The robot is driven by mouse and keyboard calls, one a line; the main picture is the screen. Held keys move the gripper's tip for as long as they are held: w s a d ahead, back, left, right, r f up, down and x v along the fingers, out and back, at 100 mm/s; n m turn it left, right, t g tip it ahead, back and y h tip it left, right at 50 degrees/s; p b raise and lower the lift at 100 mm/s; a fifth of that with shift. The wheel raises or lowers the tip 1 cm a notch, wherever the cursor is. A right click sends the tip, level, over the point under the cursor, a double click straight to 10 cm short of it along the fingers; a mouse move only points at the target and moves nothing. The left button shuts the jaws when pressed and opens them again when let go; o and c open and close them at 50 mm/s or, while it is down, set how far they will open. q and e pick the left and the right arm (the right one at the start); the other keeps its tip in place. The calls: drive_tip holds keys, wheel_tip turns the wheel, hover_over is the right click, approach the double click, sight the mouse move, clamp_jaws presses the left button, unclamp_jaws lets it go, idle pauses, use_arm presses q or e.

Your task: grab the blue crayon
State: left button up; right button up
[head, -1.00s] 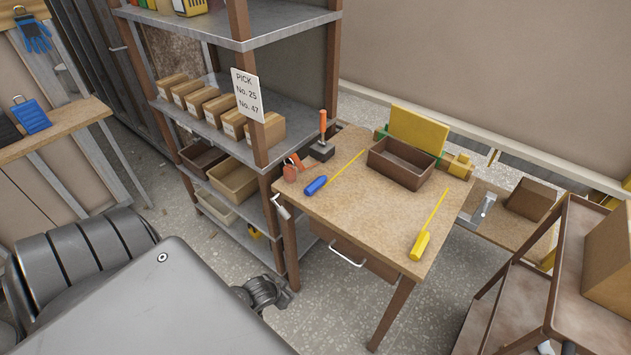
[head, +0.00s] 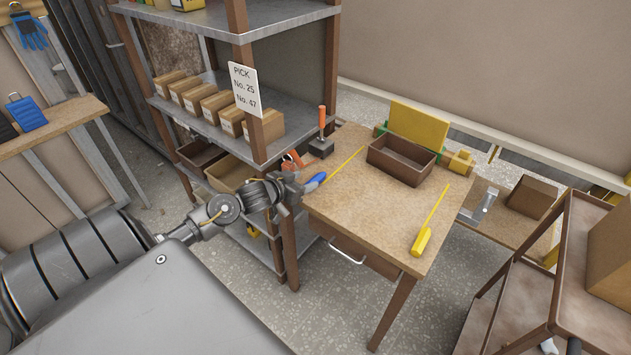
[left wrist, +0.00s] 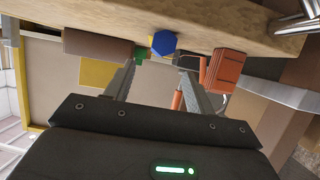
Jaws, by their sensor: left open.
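The blue crayon (head: 318,179) lies on the left edge of the wooden table (head: 375,215), and a thin yellow strip runs from it toward the back. In the left wrist view its blue six-sided end (left wrist: 164,43) faces the camera, ahead of the fingers and roughly between them. My left gripper (head: 297,187) is at the table's left edge, just left of the crayon, and partly covers its near end in the head view. Its fingers (left wrist: 158,80) are apart with nothing between them. I cannot tell the exact gap to the crayon. My right gripper is not in view.
An orange-red tool (head: 292,160) sits close behind the gripper; it is near the right finger in the wrist view (left wrist: 223,70). A shelf post (head: 250,85) stands close by. A brown bin (head: 401,159), an orange-handled tool (head: 322,135) and a yellow crayon-like piece (head: 421,242) are on the table.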

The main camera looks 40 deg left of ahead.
sight(315, 178)
use_arm(q)
drive_tip(key=shift+f+p+x, duration=0.1)
drive_tip(key=shift+p+x, duration=0.05)
drive_tip(key=shift+x, duration=1.75)
drive_tip(key=shift+f+p+x, duration=0.15)
drive_tip(key=shift+x, duration=1.7)
drive_tip(key=shift+s+d, duration=0.1)
drive_tip(key=shift+s, duration=0.05)
drive_tip(key=c, duration=1.1)
drive_tip(key=shift+o, duration=0.2)
